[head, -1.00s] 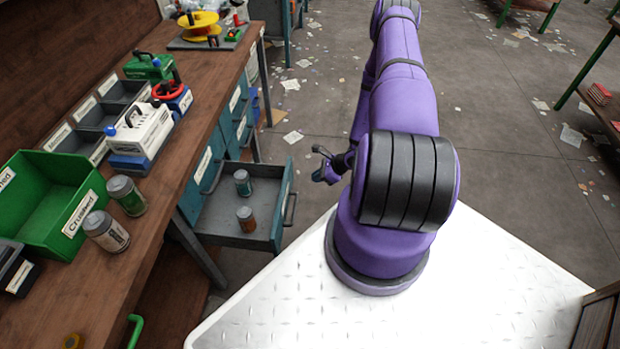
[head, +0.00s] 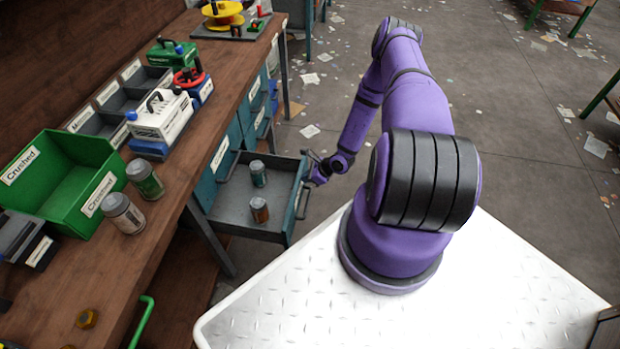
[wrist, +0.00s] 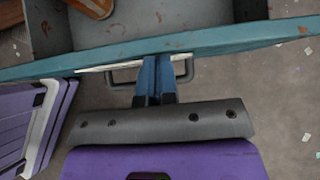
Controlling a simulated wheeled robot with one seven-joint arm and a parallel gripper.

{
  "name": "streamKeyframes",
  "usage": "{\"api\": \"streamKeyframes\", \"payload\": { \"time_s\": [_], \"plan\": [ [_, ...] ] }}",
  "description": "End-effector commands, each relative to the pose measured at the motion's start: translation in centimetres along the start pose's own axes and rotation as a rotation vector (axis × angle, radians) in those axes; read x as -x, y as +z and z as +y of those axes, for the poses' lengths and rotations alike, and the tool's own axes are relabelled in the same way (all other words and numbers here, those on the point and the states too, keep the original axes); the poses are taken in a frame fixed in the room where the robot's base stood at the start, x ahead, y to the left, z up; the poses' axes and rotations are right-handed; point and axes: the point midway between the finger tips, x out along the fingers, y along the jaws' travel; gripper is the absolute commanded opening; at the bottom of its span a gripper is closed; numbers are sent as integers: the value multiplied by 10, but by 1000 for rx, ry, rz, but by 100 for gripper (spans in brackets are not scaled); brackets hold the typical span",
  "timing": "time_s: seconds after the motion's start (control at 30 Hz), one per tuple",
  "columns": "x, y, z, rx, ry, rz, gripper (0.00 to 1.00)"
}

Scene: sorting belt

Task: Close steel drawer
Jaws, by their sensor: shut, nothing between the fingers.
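The steel drawer (head: 232,215) stands pulled out from the blue cabinet under the workbench. A teal-lidded can (head: 258,174) and a rusty orange can (head: 259,210) stand upright in it. The drawer's front panel also shows in the wrist view (wrist: 230,38), with its grey handle (wrist: 187,68) and a white label strip. My gripper (head: 309,172) is at the outer side of the drawer front. In the wrist view its blue fingers (wrist: 157,68) are together and empty, pointing at the panel between the handle's ends. I cannot tell whether the tips touch the panel.
The wooden workbench (head: 120,265) runs along the left, holding a green bin (head: 60,190), two jars, grey trays and a white device (head: 160,117). A bench leg (head: 209,238) stands beside the drawer. The floor to the right is open, with scattered papers.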

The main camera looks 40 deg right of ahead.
Motion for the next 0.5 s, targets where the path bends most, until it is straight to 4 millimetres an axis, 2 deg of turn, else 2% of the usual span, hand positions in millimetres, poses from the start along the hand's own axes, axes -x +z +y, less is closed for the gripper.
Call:
{"api": "streamKeyframes", "payload": {
  "time_s": [0.27, 0.5],
  "plan": [
    [-1, 1, 0, 1, 0, 0, 0],
    [-17, 18, 0, 3, 2, -1, 0]
  ]
}}
